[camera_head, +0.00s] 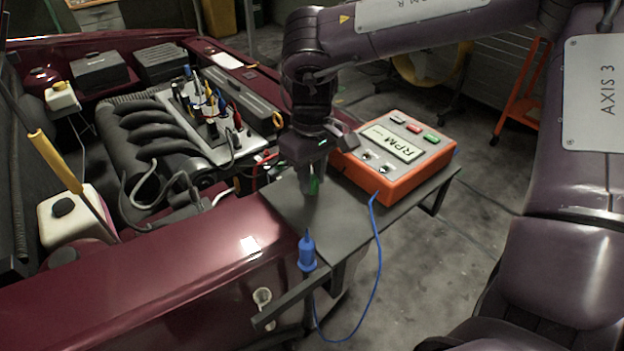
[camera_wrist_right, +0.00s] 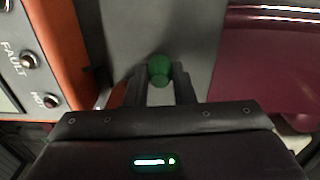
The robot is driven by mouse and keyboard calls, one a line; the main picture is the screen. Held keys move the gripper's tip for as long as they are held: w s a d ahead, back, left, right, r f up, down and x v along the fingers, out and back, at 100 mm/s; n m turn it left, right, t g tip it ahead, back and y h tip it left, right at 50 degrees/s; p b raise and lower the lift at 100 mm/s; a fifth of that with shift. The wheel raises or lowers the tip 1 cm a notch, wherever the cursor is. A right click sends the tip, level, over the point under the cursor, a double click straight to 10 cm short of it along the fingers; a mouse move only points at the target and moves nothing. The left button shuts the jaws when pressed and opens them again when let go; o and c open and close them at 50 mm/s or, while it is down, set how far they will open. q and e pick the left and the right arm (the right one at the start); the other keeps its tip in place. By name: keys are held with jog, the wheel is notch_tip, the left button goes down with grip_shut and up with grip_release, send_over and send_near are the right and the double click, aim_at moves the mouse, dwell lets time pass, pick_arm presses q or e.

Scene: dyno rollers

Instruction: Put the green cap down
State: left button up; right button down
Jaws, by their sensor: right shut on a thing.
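The green cap (camera_wrist_right: 159,68) is between the two fingers of my right gripper (camera_wrist_right: 160,88) in the right wrist view. The fingers are shut on it. In the head view my right gripper (camera_head: 314,188) points down over the dark grey side table (camera_head: 290,215), and a bit of the green cap (camera_head: 314,186) shows at its fingertips. The cap is at or just above the table top; I cannot tell if it touches. My left gripper is not in view.
An orange RPM box (camera_head: 400,178) stands on the table to the right of the gripper. A blue probe (camera_head: 307,252) with a blue cable is at the table's front edge. The engine (camera_head: 150,125) with several coloured leads lies to the left. Bare table surrounds the fingertips.

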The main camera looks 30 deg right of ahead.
jog(key=shift+f, duration=0.9)
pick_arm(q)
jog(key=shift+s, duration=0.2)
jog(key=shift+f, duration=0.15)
pick_arm(e)
jog(key=c, duration=1.2)
grip_release()
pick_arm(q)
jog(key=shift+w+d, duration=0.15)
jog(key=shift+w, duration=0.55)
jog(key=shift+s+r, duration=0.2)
